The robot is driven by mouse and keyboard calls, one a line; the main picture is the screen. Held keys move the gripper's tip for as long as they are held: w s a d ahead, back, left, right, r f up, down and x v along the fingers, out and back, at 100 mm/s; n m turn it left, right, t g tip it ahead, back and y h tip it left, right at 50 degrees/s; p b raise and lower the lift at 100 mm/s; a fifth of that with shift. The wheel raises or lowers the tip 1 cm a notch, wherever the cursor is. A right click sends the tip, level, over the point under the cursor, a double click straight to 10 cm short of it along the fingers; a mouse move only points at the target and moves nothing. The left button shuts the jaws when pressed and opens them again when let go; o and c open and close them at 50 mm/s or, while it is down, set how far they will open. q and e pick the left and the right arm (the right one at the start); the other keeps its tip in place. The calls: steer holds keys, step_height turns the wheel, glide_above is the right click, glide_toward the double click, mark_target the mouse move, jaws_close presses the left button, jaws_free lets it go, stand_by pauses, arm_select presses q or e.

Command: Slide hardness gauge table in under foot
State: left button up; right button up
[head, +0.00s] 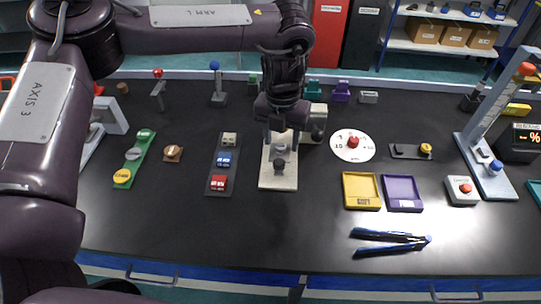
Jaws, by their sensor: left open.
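The hardness gauge has a long cream base (278,184) near the middle of the bench. A small grey round part (280,150) sits on it, with a black knob (280,167) just in front. I take these to be its sliding table and handle. My left gripper (281,136) points down over the rear of this base, behind the knob. It is open, with its fingers around or just above the grey part; I cannot tell whether they touch. The gauge's foot is hidden behind my gripper and wrist. My right gripper is not in view.
A black strip with red and blue blocks (220,170) lies left of the gauge. A white dial with a red knob (353,145) stands right of it, with yellow (361,204) and purple (403,207) trays nearer. Blue-handled tongs (390,241) lie in front. Bare bench lies before the gauge.

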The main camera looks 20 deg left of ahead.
mark_target(279, 161)
arm_select(q)
steer(key=shift+a+f, duration=0.15)
steer(key=shift+a, duration=0.05)
step_height(279, 161, down, 7)
steer(key=shift+w+f+p, duration=0.1)
steer(key=shift+f+p, duration=0.1)
steer(key=shift+p, duration=0.55)
jaws_close()
